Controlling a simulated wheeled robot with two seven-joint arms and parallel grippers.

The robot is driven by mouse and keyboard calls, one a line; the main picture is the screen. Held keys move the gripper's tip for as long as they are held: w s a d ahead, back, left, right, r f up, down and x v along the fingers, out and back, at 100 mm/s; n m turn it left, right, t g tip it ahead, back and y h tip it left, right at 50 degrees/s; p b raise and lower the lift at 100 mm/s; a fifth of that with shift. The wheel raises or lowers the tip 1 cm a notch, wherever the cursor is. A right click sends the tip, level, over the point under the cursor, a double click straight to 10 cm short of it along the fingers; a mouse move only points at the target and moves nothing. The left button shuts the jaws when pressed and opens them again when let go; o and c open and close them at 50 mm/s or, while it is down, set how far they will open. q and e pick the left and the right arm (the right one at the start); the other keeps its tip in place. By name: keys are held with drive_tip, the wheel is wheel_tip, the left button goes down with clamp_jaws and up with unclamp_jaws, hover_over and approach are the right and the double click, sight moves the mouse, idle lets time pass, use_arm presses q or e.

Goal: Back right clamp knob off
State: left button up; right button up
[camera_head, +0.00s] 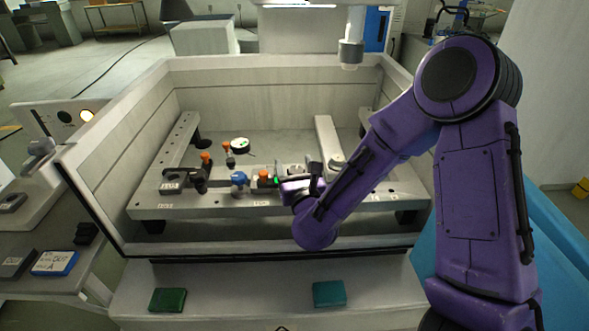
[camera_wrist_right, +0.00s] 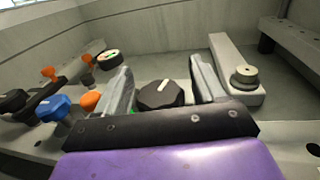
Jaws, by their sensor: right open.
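My right gripper (camera_head: 295,171) is low over the clamping frame (camera_head: 230,207) in the machine's tank, its fingers partly hidden by my wrist in the head view. In the right wrist view the gripper (camera_wrist_right: 161,68) is open. A dark, many-sided knob (camera_wrist_right: 160,95) with a white mark shows between its two fingers, which stand apart from it on both sides. I cannot tell how deep it sits between them. Left of the fingers are a blue knob (camera_wrist_right: 53,108) and an orange knob (camera_wrist_right: 90,101); the head view also shows the blue knob (camera_head: 238,178). My left gripper is not in view.
Orange-topped clamp parts (camera_head: 206,157) and a dark round dial (camera_head: 240,145) stand left of the gripper. A pale bar (camera_head: 326,140) with a round metal piece (camera_wrist_right: 245,76) lies right. Tank walls (camera_head: 270,80) surround the frame. Green (camera_head: 168,300) and teal (camera_head: 329,294) blocks lie in front.

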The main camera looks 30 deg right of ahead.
drive_tip(key=shift+w, duration=0.1)
drive_tip(key=shift+c, duration=0.4)
drive_tip(key=c, duration=0.9)
